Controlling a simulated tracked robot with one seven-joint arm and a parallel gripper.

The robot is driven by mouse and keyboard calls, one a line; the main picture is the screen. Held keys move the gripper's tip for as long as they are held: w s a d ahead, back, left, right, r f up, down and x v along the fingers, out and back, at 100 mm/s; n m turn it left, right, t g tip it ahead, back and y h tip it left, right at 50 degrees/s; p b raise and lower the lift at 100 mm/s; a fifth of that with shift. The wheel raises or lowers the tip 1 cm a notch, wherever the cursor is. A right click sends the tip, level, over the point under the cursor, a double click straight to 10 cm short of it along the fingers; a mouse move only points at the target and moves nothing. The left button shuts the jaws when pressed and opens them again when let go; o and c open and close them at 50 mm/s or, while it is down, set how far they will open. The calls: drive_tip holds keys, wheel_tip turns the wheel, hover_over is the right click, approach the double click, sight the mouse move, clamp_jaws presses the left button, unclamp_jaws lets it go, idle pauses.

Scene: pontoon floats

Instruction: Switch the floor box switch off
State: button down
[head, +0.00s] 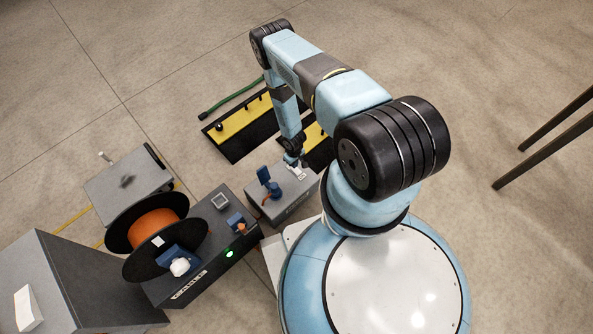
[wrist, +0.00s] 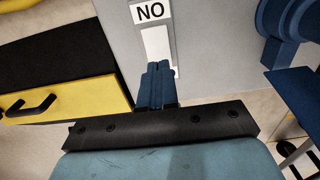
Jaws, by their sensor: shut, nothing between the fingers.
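The grey floor box (head: 268,212) stands on the floor just left of my base in the head view. A white switch plate (head: 299,173) is on its top near the far right corner. My gripper (head: 291,158) points down at the switch end of the box. Its blue fingers (wrist: 158,84) are shut and empty, and cover the lower part of the plate. I cannot tell whether they touch it, or which way the switch is set.
A blue socket with an upright flap (head: 264,176) is on the same box. A cable reel (head: 153,230) and a dark box with a green light (head: 229,253) stand left. Black-and-yellow cable ramps (head: 240,130) lie behind. Open floor stretches beyond them.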

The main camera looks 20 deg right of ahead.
drive_tip(key=shift+f, duration=0.85)
idle(0.7)
drive_tip(key=shift+r, duration=3.5)
